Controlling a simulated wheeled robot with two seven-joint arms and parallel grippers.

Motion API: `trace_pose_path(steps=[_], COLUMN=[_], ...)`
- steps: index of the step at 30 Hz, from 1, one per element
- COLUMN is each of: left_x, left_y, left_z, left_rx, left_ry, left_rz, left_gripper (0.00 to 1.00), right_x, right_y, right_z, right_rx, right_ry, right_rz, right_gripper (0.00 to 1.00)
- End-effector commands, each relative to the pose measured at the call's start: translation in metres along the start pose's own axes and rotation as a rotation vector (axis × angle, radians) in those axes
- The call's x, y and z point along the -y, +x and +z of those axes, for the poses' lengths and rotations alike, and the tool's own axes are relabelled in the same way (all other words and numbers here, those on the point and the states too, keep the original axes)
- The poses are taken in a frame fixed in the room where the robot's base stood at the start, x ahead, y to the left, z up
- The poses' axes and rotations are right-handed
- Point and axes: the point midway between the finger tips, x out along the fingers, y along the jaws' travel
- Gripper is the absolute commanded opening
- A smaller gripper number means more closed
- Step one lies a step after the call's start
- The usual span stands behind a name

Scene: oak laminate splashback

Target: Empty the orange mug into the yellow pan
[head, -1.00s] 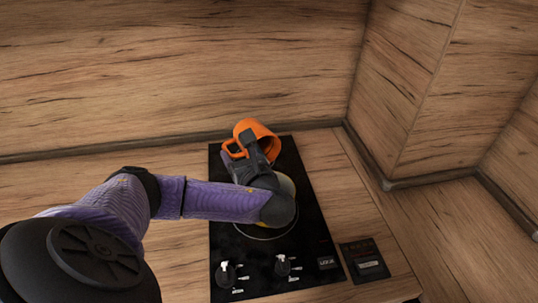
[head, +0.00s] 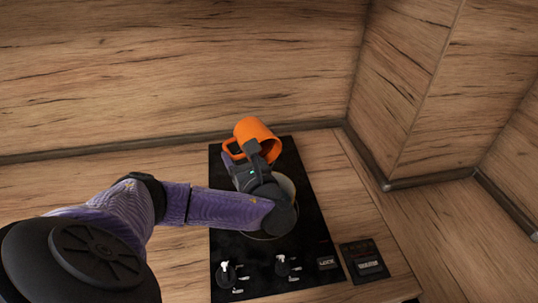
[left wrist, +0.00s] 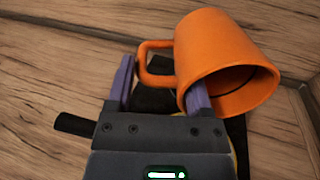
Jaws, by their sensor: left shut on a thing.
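The orange mug (head: 254,132) is tipped over above the back of the black cooktop in the head view. In the left wrist view the mug (left wrist: 222,58) is tilted, with its mouth towards the lower right; I cannot tell what is inside. My left gripper (head: 243,154) is shut on the mug's handle, its fingers (left wrist: 158,90) on either side of the handle. The yellow pan (head: 287,186) is on the cooktop, mostly hidden under my gripper and wrist; only part of its rim and pale inside shows. My right gripper is out of view.
The black cooktop (head: 225,248) has knobs at its front, with a small dark panel (head: 364,261) to its right. Wood walls (head: 180,70) stand close behind and to the right. The wooden counter (head: 345,200) is bare beside the cooktop.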

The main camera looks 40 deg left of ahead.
Motion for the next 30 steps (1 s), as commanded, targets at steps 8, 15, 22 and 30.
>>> trace_pose_path(steps=[8,15,22,30], left_x=[-0.001,0.0,-0.001,0.0], left_y=[0.019,0.03,0.036,0.048], left_z=[-0.009,-0.006,-0.004,-0.019], left_rx=[-0.256,-0.402,-0.567,-0.904], left_ry=[-0.01,-0.001,-0.004,-0.014], left_rz=[-0.012,-0.022,-0.027,-0.038], left_gripper=[0.0,0.0,0.0,0.0], right_x=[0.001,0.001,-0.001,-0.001], right_y=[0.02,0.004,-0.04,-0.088], right_z=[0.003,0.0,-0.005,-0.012], right_rx=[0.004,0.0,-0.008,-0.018], right_ry=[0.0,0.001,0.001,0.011], right_rz=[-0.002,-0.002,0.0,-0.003], right_gripper=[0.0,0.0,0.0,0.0])
